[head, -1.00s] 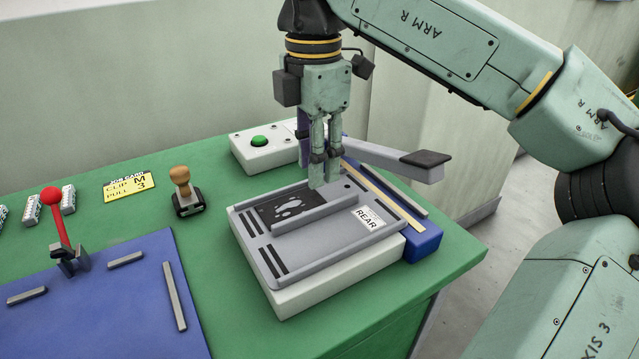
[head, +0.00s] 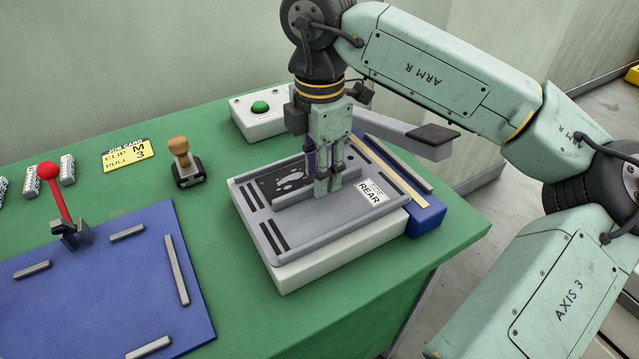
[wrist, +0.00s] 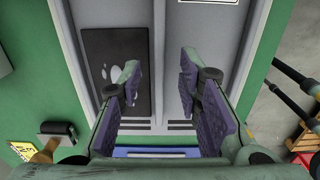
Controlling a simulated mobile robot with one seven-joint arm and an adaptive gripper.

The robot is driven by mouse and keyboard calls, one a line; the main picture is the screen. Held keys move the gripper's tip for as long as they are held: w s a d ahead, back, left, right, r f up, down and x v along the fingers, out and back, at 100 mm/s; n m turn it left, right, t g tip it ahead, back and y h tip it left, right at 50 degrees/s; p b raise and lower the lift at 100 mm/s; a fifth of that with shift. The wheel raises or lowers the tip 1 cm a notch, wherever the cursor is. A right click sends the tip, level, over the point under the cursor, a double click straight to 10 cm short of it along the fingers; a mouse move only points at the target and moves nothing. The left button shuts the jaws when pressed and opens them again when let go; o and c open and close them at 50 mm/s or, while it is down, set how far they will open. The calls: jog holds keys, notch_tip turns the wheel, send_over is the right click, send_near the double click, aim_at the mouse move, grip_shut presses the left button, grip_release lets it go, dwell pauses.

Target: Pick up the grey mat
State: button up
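The grey mat (head: 330,228) is a flat plate with raised edges, a raised rib, black stripes and a white "REAR" label. It lies on a white block (head: 335,262). It fills the upper middle of the wrist view (wrist: 215,60), with its rib (wrist: 158,60) running away from me. My gripper (head: 328,190) points down at the rib in the head view. The wrist view shows my gripper (wrist: 158,82) open, with one finger on either side of the rib and nothing held. Whether the fingertips touch the mat is unclear.
A black panel with pale blotches (head: 280,183) lies on the mat left of the rib. A blue block (head: 427,218) and a grey lever with dark pad (head: 432,137) are to the right. A green-button box (head: 262,115) stands behind, a stamp (head: 184,165) to the left.

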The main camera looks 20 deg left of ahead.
jog(key=shift+f, duration=0.8)
jog(key=shift+c, duration=0.3)
grip_shut()
